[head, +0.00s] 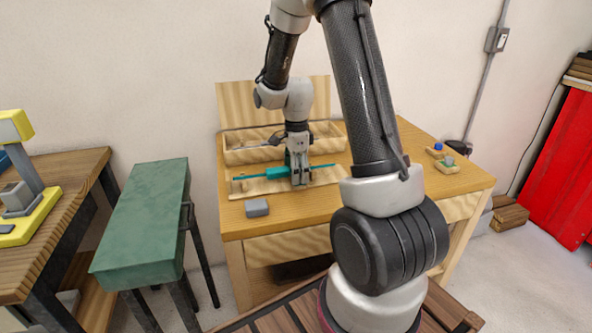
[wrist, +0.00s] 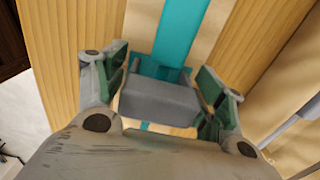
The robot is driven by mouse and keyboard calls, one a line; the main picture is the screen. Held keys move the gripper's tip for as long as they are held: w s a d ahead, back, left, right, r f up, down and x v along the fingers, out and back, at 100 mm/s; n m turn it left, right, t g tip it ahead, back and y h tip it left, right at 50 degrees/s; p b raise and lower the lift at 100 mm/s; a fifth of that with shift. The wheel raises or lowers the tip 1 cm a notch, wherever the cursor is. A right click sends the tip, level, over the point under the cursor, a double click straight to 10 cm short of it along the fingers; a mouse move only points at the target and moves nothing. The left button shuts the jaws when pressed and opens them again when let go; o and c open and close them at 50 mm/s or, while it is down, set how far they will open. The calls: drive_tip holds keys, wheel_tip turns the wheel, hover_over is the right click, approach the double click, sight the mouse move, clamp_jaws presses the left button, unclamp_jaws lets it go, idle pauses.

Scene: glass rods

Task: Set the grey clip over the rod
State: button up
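The teal rod (head: 322,166) lies along a pale wooden base (head: 247,187), with a thicker teal part (head: 278,172) on it. My gripper (head: 299,174) is down at the rod, right of the thicker part. In the wrist view, the grey clip (wrist: 160,104) lies between the green finger pads, which appear to press on its sides. Teal rod (wrist: 183,32) shows beyond the clip and a thin strip shows on the near side, so the clip is in line with the rod. Whether it is seated is hidden.
A grey block (head: 257,207) lies on the table's front left. A long wooden tray (head: 240,155) stands behind the base. A small wooden holder (head: 441,160) with a blue-topped item is at right. The table's right front is clear. A green bench (head: 150,215) stands left.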

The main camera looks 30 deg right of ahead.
idle(0.3)
wheel_tip(320, 180, up, 12)
idle(0.4)
drive_tip(key=shift+n, duration=0.8)
drive_tip(key=shift+s+f+n, duration=0.15)
drive_tip(key=shift+s+n, duration=0.2)
drive_tip(key=shift+n, duration=0.75)
drive_tip(key=s+a+r+n+t, duration=0.2)
drive_tip(key=s+r+n, duration=0.3)
drive_tip(key=s+n, duration=0.3)
drive_tip(key=s+a+r+n+t, duration=0.2)
drive_tip(key=s+r+n, duration=0.4)
drive_tip(key=s, duration=0.9)
drive_tip(key=n, duration=0.3)
drive_tip(key=shift+a, duration=0.35)
